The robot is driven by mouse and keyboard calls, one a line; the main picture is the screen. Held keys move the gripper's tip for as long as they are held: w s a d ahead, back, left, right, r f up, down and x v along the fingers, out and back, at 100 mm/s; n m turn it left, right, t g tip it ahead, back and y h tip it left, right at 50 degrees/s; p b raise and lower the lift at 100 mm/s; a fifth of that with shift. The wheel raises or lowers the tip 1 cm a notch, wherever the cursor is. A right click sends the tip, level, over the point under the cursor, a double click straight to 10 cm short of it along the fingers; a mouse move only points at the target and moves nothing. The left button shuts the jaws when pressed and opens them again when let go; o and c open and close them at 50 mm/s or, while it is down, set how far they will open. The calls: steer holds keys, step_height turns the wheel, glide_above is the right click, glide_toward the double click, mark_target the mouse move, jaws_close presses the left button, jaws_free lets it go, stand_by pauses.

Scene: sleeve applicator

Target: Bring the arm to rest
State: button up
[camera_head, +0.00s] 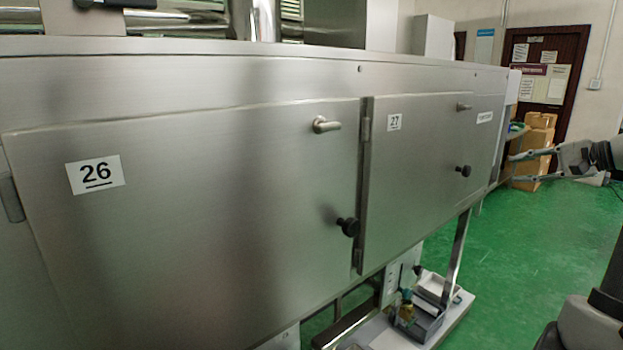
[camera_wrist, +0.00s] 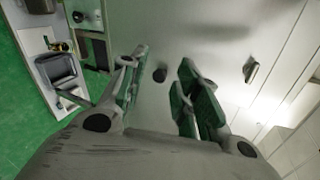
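My gripper (camera_head: 515,166) is at the right of the head view, stretched out level toward the right end of the steel machine. Its two fingers are spread apart with nothing between them. In the wrist view the green-padded fingers of my gripper (camera_wrist: 158,78) stand apart, facing a steel panel. A black knob (camera_wrist: 160,75) on that panel shows in the gap between them. No contact with the panel can be made out.
The steel machine (camera_head: 200,190) fills the left and middle, with closed doors 26 (camera_head: 240,240) and 27 (camera_head: 420,195). A grey tray (camera_head: 420,325) sits on its lower frame. Cardboard boxes (camera_head: 533,145) stand behind my gripper. Green floor (camera_head: 540,250) lies open at right.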

steer(key=s+a+f+n+g+h, duration=0.3)
steer(key=s+a+g, duration=0.15)
steer(key=s, duration=0.45)
steer(key=s+a+f+n+g+h, duration=0.25)
steer(key=s+a, duration=0.35)
steer(key=s, duration=0.4)
steer(key=s+a+r+n+t+h, duration=0.1)
steer(key=s+a+r+n+h, duration=0.1)
steer(key=s+a+n, duration=0.5)
steer(key=shift+r+h, duration=0.25)
steer(key=shift+h, duration=0.1)
steer(key=shift+n, duration=0.25)
